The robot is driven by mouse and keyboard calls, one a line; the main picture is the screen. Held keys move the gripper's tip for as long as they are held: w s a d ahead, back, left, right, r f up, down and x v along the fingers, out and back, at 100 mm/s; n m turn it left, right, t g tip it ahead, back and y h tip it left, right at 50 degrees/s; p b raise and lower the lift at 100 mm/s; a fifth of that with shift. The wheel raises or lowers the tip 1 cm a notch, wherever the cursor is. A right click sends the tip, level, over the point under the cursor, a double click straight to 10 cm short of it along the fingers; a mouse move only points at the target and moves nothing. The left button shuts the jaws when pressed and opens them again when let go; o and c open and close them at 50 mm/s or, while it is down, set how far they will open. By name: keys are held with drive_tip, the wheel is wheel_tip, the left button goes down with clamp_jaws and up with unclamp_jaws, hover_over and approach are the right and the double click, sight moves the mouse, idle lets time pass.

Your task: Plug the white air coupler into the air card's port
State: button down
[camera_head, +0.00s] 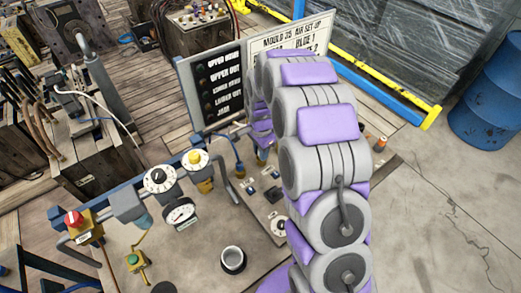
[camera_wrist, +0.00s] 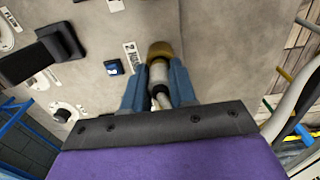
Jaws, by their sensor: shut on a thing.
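In the wrist view, my gripper (camera_wrist: 158,92) has its two blue fingers closed around a pale grey-white cylindrical coupler (camera_wrist: 159,71). A brass-coloured end (camera_wrist: 160,49) shows at the far end of the coupler; I cannot tell whether it belongs to the coupler or to a port. A dark hose piece shows at the coupler's near end. A white label (camera_wrist: 132,56) marked with a 2 lies on the panel beside it. In the head view my arm hides the gripper and coupler. A white card (camera_head: 300,36) headed "Mould 35 Air Set Up" stands behind my arm.
A dark block fitting (camera_wrist: 58,42) lies left of my gripper. A blue drum stands far right.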

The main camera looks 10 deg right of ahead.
drive_tip(key=shift+f, duration=0.4)
idle(0.6)
drive_tip(key=c, duration=0.8)
unclamp_jaws()
drive_tip(key=o, duration=0.4)
drive_tip(key=shift+c, duration=0.2)
drive_tip(key=shift+r, duration=0.1)
drive_tip(key=shift+r+p, duration=1.3)
drive_tip(key=shift+r, duration=2.4)
